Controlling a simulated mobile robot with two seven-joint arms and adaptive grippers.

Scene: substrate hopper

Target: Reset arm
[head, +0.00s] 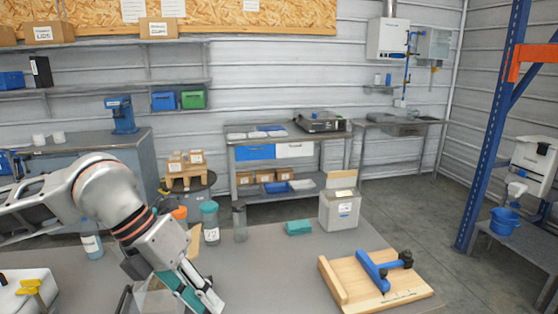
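My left arm comes in from the left over the grey worktable (262,262). Its gripper (198,303) points down at the table's front edge, near the bottom of the view. Teal and pale parts show at its fingers, and the tips are close to the picture's edge. I cannot tell whether the fingers are open or shut, or whether they touch anything. A partly hidden box-like container (152,302) shows just left of the fingers. My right gripper is not in view.
Bottles and jars, including a teal-lidded jar (210,222), stand behind my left arm. A teal block (298,227), a grey box (340,212) and a wooden board (345,281) with a blue clamp (374,271) are farther right. The table's middle is clear. A blue bucket (504,221) stands right.

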